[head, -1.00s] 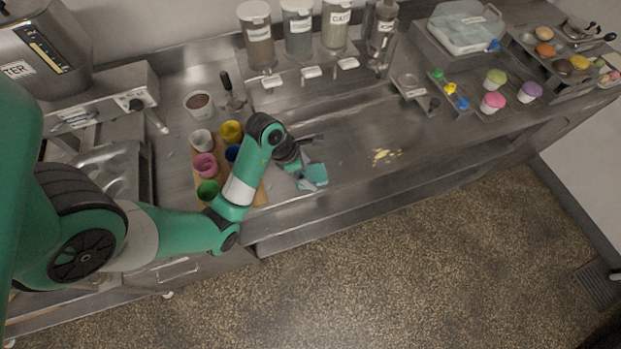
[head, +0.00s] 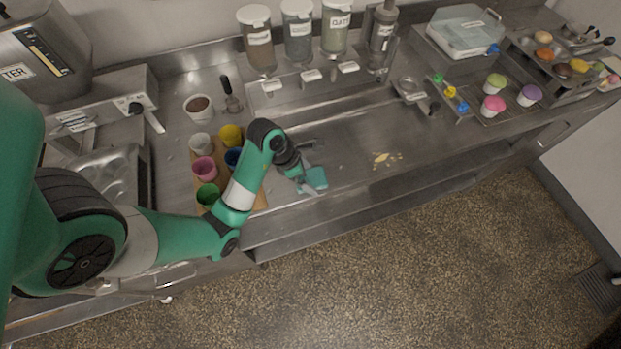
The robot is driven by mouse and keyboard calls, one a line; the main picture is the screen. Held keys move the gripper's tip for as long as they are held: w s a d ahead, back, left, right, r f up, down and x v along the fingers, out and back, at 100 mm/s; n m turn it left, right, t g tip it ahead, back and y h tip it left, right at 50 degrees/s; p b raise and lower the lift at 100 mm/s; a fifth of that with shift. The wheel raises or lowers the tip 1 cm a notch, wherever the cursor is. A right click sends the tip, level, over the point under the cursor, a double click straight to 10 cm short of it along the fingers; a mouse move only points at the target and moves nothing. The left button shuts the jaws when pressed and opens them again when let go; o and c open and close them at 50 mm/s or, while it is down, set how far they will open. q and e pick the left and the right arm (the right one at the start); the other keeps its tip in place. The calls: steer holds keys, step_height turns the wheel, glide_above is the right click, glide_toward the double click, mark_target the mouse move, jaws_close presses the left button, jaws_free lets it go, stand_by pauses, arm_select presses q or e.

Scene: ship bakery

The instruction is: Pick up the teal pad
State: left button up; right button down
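The teal pad (head: 317,178) lies on the steel counter, just right of the board with the colored cups. My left gripper (head: 308,165) is over it, reaching in from the left. Its fingers look spread apart, one above the pad in the picture and one across the pad's lower left part. The gripper hides part of the pad, and contact between them cannot be told. My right gripper is not in view.
Several colored cups, such as the pink one (head: 203,168), stand on a wooden board (head: 259,198) left of the pad, under my arm. Dispensers (head: 297,35) line the back. Yellow crumbs (head: 385,158) lie to the right. The counter between is mostly clear.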

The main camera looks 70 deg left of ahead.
arm_select(q)
steer(key=c, duration=1.1)
steer(key=shift+r, duration=0.1)
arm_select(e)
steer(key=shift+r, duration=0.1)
